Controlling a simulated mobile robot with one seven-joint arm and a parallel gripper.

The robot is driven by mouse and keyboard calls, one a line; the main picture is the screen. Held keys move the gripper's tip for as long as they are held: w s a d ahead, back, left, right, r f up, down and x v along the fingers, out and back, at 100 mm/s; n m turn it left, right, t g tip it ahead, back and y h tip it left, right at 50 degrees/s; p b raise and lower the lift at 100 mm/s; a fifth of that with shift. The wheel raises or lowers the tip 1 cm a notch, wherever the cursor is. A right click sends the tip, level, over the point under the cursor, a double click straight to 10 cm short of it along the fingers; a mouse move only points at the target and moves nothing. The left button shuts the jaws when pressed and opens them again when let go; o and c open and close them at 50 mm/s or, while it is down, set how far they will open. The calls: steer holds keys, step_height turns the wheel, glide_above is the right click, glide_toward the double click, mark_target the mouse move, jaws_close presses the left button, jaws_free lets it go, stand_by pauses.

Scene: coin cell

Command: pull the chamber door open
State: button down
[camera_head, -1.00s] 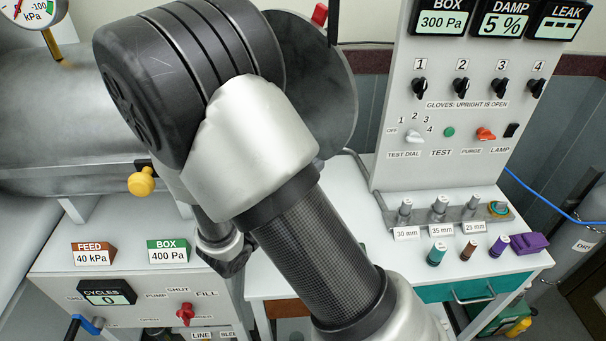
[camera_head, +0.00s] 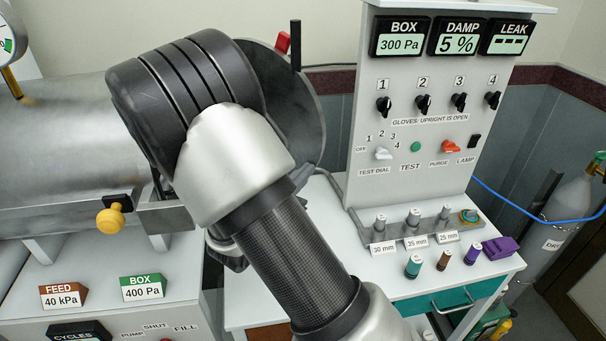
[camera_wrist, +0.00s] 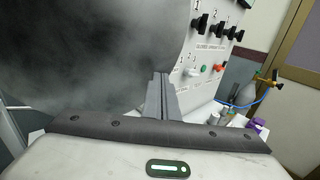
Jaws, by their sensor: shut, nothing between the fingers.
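The chamber door (camera_head: 307,120) is a grey round disc at the right of the steel chamber (camera_head: 60,140) in the head view. My arm covers much of the disc and the space between it and the chamber, so I cannot tell how wide the door stands. In the wrist view, the large dark grey surface that looks like the door (camera_wrist: 80,60) fills the upper left. My gripper (camera_wrist: 160,80) is shut and empty, its fingers together beside the surface's right edge. I cannot tell whether they touch it. In the head view my gripper is hidden behind my arm.
A red piece (camera_head: 283,42) and a dark upright bar (camera_head: 296,45) show above the door. A control panel (camera_head: 420,160) stands right of it, above a white bench with small vials. A yellow knob (camera_head: 110,220) sticks out below the chamber.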

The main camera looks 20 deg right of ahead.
steer(key=w+a+b+x, duration=0.1)
steer(key=b+x, duration=0.2)
steer(key=x, duration=1.6)
steer(key=shift+w, duration=0.7)
steer(key=shift+s+a+f, duration=0.1)
steer(key=shift+a, duration=0.15)
